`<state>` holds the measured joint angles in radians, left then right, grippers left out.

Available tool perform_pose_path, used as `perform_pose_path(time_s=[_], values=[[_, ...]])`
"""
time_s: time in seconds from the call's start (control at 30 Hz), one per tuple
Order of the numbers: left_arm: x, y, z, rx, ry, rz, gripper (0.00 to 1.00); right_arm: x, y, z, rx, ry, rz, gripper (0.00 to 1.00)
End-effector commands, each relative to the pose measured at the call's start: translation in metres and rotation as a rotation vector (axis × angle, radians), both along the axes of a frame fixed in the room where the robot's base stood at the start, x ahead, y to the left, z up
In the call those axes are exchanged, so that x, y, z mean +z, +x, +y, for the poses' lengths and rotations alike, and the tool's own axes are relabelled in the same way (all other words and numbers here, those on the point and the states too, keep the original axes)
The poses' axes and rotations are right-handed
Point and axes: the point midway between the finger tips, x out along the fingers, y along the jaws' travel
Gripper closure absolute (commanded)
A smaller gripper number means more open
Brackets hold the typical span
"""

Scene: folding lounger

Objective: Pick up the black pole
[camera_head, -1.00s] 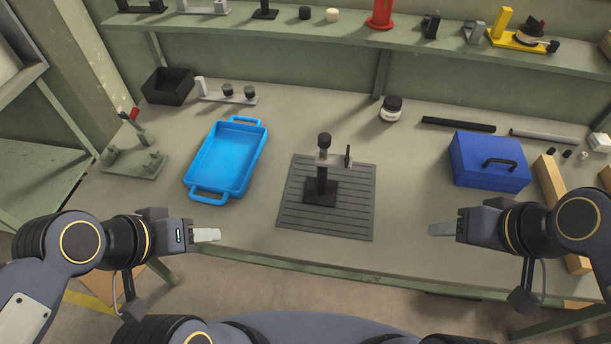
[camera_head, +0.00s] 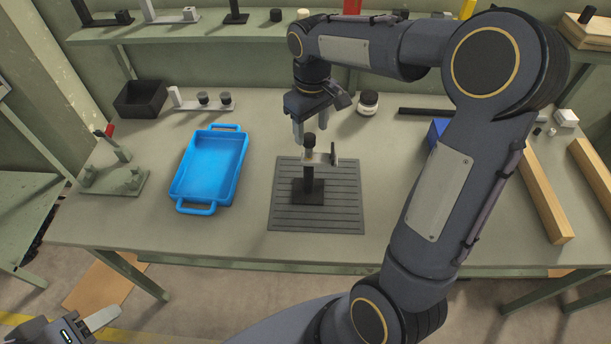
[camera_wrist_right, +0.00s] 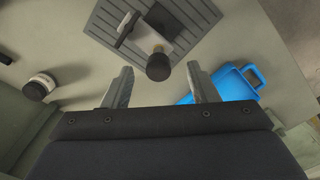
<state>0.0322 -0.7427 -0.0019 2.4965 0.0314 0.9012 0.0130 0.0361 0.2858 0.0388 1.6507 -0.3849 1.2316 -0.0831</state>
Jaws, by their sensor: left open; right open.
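An upright black pole (camera_head: 309,172) with a round black cap (camera_head: 309,139) stands on a square black base on the ribbed grey mat (camera_head: 345,215). A grey crosspiece (camera_head: 322,159) sits on it. My right gripper (camera_head: 311,126) points down just above the cap, open and empty. In the right wrist view the cap (camera_wrist_right: 159,67) shows between the two spread fingers, apart from both; the pole beneath is mostly hidden. A long black bar (camera_head: 425,112) lies at the back right, partly hidden by my right arm. My left gripper (camera_head: 102,319) is open at the lower left, off the table.
A blue tray (camera_head: 236,165) lies left of the mat. A white jar with a dark lid (camera_head: 368,103) stands behind. A black bin (camera_head: 141,99) is at the back left. My right arm mostly covers the blue toolbox (camera_head: 437,131). Wooden blocks (camera_head: 545,195) lie at right.

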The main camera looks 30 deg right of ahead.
Motion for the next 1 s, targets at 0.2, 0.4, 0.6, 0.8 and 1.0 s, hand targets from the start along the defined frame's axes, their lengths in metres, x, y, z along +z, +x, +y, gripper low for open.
perform_pose_path(time_s=[0.2, 0.4, 0.6, 0.8, 1.0], values=[[0.011, 0.000, 0.000, 0.000, 0.000, 0.000, 0.50, -0.031, 0.005, -0.002, 0.000, 0.001, 0.004, 0.47], [0.012, 0.000, 0.000, 0.000, 0.000, 0.000, 0.50, -0.048, 0.006, -0.001, 0.000, 0.001, -0.001, 0.47], [0.012, 0.000, 0.000, 0.000, 0.000, 0.000, 0.50, -0.048, 0.006, -0.001, 0.000, 0.001, -0.002, 0.47], [0.012, 0.000, 0.000, 0.000, 0.000, 0.000, 0.50, -0.048, 0.006, -0.001, -0.001, 0.001, -0.002, 0.73], [0.012, 0.000, 0.000, 0.000, 0.000, 0.000, 0.50, -0.048, 0.006, -0.001, -0.001, 0.001, -0.002, 0.99]])
